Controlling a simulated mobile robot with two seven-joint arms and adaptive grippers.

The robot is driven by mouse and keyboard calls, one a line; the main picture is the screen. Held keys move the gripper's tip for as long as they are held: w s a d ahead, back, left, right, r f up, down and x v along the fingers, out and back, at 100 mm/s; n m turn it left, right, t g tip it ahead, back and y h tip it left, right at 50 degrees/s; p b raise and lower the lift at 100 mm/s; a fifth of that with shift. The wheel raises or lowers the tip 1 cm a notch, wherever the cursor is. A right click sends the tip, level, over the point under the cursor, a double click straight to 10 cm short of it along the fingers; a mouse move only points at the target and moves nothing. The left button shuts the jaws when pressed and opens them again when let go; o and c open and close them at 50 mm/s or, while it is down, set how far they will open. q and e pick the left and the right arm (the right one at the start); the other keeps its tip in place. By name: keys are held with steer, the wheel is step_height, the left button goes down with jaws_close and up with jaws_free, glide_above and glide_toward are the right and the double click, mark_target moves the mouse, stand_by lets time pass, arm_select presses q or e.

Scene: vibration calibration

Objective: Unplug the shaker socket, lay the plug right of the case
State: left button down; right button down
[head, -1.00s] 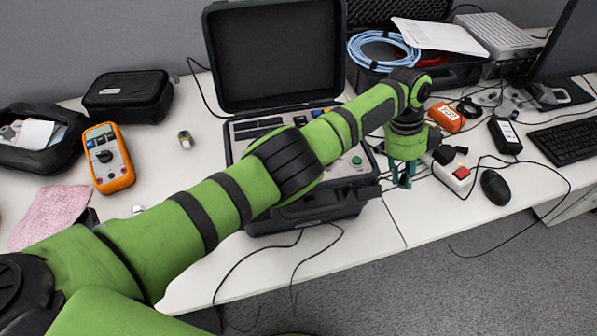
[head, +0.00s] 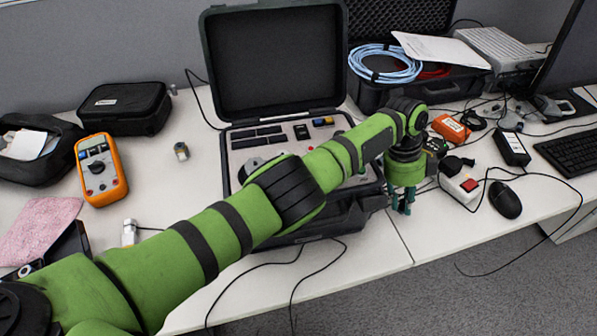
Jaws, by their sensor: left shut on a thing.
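The open black case (head: 225,160) stands mid-table, its lid up and its grey panel partly hidden by my left arm. My left gripper (head: 402,208) points down just right of the case, low over the white table. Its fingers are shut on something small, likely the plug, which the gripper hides. A white power strip with a red switch (head: 469,185) lies to the gripper's right, with a black plug (head: 455,163) at its far end. The shaker socket cannot be made out. My right gripper is not in view.
A black mouse (head: 505,200), a black adapter (head: 510,145) and loose cables lie right of the gripper. An orange box (head: 450,128) is behind it. An orange multimeter (head: 101,170) lies at the left. Bare table shows in front of the power strip (head: 440,225).

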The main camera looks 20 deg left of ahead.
mark_target(402, 200)
arm_select(q)
steer(key=shift+f+b, duration=0.3)
steer(key=shift+f, duration=0.1)
steer(key=c, duration=1)
jaws_free()
steer(key=shift+c, duration=0.2)
steer(key=shift+r, duration=0.15)
steer(key=shift+p+v, duration=2.2)
steer(key=shift+v, duration=0.25)
steer(key=v, duration=1.1)
steer(key=shift+r, duration=0.4)
